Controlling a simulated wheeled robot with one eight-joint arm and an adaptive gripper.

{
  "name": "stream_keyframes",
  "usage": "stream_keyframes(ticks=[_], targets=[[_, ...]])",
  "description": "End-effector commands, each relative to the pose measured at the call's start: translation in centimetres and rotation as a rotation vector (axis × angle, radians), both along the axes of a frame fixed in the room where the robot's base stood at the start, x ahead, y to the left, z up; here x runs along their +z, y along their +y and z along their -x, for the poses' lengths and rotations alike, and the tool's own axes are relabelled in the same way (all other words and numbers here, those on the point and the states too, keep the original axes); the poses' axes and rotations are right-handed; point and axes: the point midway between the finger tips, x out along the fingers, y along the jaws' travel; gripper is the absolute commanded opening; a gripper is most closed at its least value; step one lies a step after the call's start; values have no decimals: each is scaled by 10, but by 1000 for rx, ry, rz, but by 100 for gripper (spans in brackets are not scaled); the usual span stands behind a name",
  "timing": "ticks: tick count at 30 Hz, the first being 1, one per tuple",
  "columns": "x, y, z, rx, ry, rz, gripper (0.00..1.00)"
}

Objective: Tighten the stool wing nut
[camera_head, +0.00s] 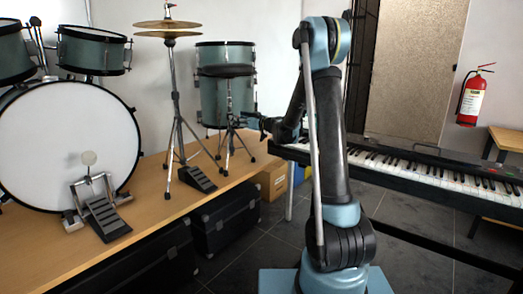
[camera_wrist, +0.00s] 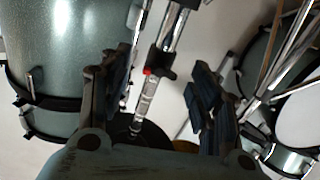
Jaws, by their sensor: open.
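The stool, with a round black seat (camera_head: 225,71) and a chrome tripod, stands on the wooden platform in front of the floor tom. In the wrist view its chrome post (camera_wrist: 178,32) runs into a black collar (camera_wrist: 162,64). A small red part (camera_wrist: 148,71) sits at the collar's left edge; its shape is too small to confirm as the wing nut. My gripper (camera_wrist: 160,82) is open, its dark fingers on either side of the post and collar in the picture, with gaps visible. In the head view my gripper (camera_head: 250,118) is just right of the stool post.
A floor tom (camera_head: 212,103) stands behind the stool. A hi-hat stand (camera_head: 175,100) and pedal (camera_head: 198,179) are to its left, with the bass drum (camera_head: 65,140) farther left. A keyboard (camera_head: 420,166) is at right. Black cases (camera_head: 225,218) sit below the platform's front edge.

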Motion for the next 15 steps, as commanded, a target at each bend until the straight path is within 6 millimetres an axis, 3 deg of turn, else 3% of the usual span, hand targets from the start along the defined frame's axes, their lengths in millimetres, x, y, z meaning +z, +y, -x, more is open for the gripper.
stream_keyframes(ticks=[15], targets=[[0, -29, 22, -1, 0, 0, 57]])
